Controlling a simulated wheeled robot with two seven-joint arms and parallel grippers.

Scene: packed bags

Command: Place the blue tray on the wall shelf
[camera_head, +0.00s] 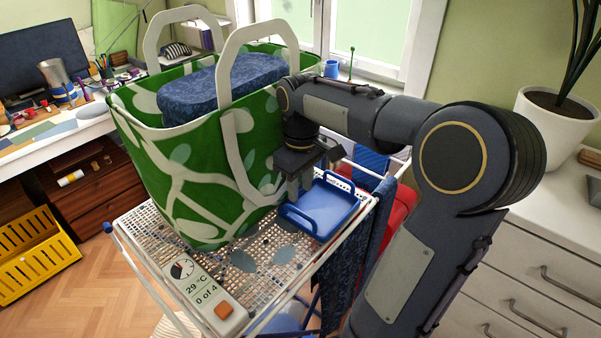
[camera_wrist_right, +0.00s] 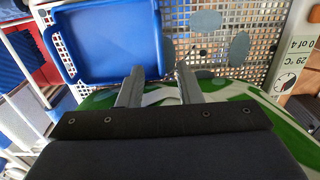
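The blue tray (camera_head: 322,210) is shallow, with raised walls and handles. It lies on the white perforated rack top, right of the green bag. The tray also shows at the upper left of the right wrist view (camera_wrist_right: 108,40). My right gripper (camera_head: 300,192) points down at the tray's bag-side edge. In the wrist view its two fingers (camera_wrist_right: 158,84) are apart, with nothing clearly held between them. One finger overlaps the tray's near corner; I cannot tell if they touch. My left gripper is not in view. I see no wall shelf in these frames.
A green patterned bag (camera_head: 185,175) with cream handles and a dark blue bundle (camera_head: 222,82) stands close beside my right gripper. A dial display (camera_head: 201,292) sits on the perforated top (camera_head: 150,225). Blue and red cloths hang at its right. A potted plant (camera_head: 556,115) stands on white drawers.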

